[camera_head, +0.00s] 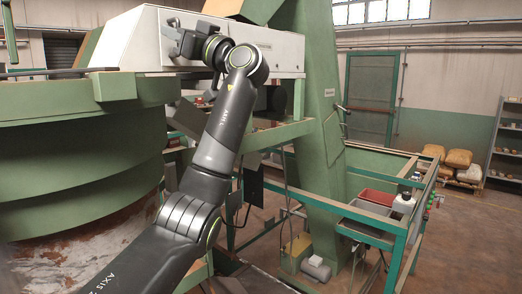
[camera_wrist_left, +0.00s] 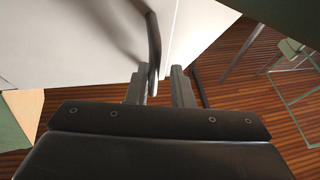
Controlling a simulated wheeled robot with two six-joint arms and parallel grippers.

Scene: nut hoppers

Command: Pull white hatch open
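The white hatch (camera_head: 128,42) is a pale panel on the white housing at the upper left of the head view. It fills the upper left of the wrist view (camera_wrist_left: 70,50). Its dark curved handle (camera_wrist_left: 154,45) stands out from the panel and casts a shadow on it. My left gripper (camera_head: 184,42) is up against the housing front. In the wrist view its two fingers (camera_wrist_left: 160,88) are apart, and the handle's lower end lies between them, close to the left finger. Whether it touches is unclear. The hatch looks closed. My right gripper is not in view.
A large round green hopper (camera_head: 80,155) stands at the left, below the housing. A green sloping column (camera_head: 322,130) rises right of it. A green frame holds a red bin (camera_head: 377,197) and a white bottle (camera_head: 403,203). Open floor (camera_head: 475,240) lies at the right.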

